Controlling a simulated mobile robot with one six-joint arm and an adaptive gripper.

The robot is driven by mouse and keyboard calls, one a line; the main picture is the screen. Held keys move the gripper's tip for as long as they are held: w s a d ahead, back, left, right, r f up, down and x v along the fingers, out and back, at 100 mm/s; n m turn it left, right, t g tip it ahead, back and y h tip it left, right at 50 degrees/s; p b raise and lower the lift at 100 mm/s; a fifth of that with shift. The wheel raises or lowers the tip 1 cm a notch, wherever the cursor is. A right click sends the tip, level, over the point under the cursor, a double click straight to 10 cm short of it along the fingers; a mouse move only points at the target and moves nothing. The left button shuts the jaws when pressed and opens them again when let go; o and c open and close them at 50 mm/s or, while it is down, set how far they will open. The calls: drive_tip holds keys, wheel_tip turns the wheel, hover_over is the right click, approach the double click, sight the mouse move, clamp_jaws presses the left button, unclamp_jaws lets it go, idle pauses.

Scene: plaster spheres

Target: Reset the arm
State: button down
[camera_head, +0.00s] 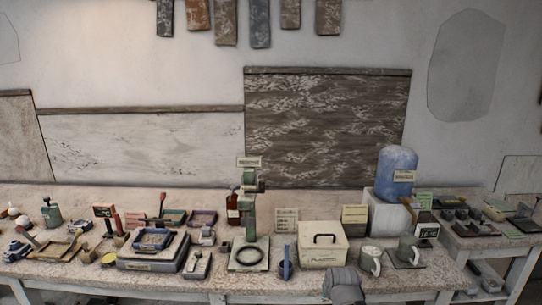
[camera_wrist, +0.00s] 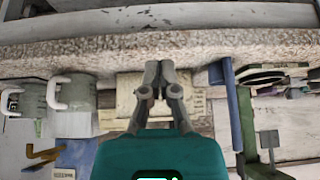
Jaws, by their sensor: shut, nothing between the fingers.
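My gripper (camera_wrist: 160,68) shows in the wrist view with its two grey fingers together, shut and empty. It is in front of the cream box (camera_wrist: 125,100), which looks upside down in that view. The same cream box (camera_head: 322,246), with a dark handle on its lid, stands on the workbench (camera_head: 440,272) in the head view. A grey part of my arm rises at the bottom edge there, in front of the bench; my fingers cannot be made out in that view.
A blue water bottle (camera_head: 396,172) sits behind on a pale block. Small tools crowd the bench's left side.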

drive_tip(key=s+g+p, duration=0.2)
drive_tip(key=s+g, duration=0.4)
drive_tip(key=s, duration=0.4)
drive_tip(key=shift+a+r, duration=0.2)
drive_tip(key=shift+a, duration=0.05)
